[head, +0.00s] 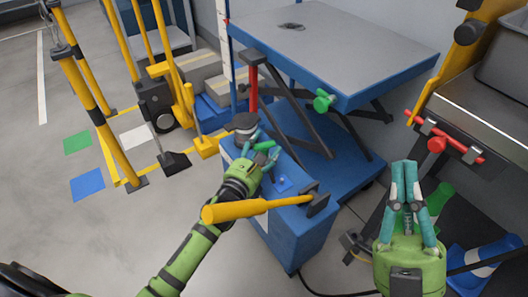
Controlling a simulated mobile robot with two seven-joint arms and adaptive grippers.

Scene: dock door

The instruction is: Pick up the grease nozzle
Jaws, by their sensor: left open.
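My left gripper (262,154) is open over the top of a blue cabinet (293,235) in the middle of the head view. A small bright green piece (264,146) shows at its fingers; it may be the grease nozzle, but it is too small to be sure. I cannot tell whether the fingers touch it. A dark and grey round part (244,122) sits just beyond the fingers. My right gripper (404,164) is at the lower right, away from the cabinet, its teal fingers close together with nothing visible between them.
A yellow handle (250,209) with a dark end crosses in front of the cabinet. A blue-edged lift table (340,45) with a green knob (323,100) stands behind. Yellow posts (95,110) stand at left.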

